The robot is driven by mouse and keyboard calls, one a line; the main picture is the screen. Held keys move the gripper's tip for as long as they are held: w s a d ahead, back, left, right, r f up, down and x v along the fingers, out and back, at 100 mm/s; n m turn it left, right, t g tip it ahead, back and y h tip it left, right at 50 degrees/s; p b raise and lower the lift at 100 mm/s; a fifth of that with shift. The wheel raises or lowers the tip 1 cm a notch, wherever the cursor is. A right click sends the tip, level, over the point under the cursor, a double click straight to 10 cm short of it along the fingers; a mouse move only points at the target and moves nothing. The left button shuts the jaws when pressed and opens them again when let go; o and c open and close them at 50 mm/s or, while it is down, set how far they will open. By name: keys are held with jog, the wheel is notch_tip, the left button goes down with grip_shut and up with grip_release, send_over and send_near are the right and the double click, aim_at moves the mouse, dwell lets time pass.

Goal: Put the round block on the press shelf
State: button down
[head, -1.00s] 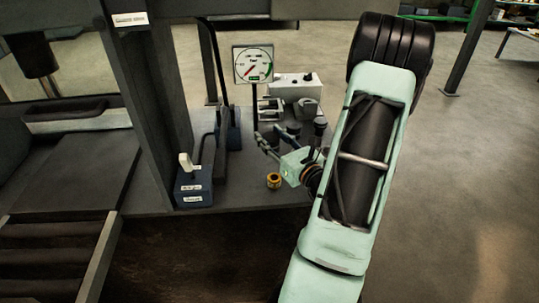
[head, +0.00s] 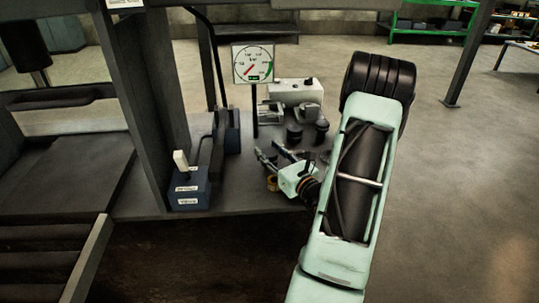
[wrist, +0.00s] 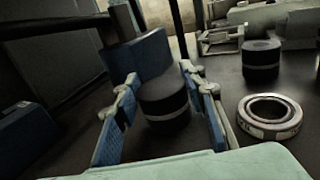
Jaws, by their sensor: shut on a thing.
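The round block (wrist: 164,98) is a dark, short cylinder with a grey band. In the wrist view it sits upright between the two blue-grey fingers of my gripper (wrist: 161,80), which is shut on it. In the head view my gripper (head: 270,156) is low over the dark bench, left of my forearm. The block is hard to make out there, and I cannot tell whether it is clear of the bench. The press frame (head: 150,110) stands at the left, with a flat dark surface (head: 65,180) beside it that may be the press shelf.
Another dark cylinder (wrist: 262,60) and a metal ring (wrist: 270,116) stand to the right in the wrist view. A gauge (head: 253,64), a blue switch box (head: 188,187) and a white box (head: 297,92) stand on the bench. A brass ring (head: 271,184) is partly hidden by my gripper.

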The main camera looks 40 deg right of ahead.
jog(key=shift+r, duration=0.2)
jog(key=shift+f+b, duration=0.35)
jog(key=shift+f, duration=0.05)
jog(key=shift+f, duration=0.2)
jog(key=c, duration=1.2)
grip_release()
jog(key=shift+f, duration=0.1)
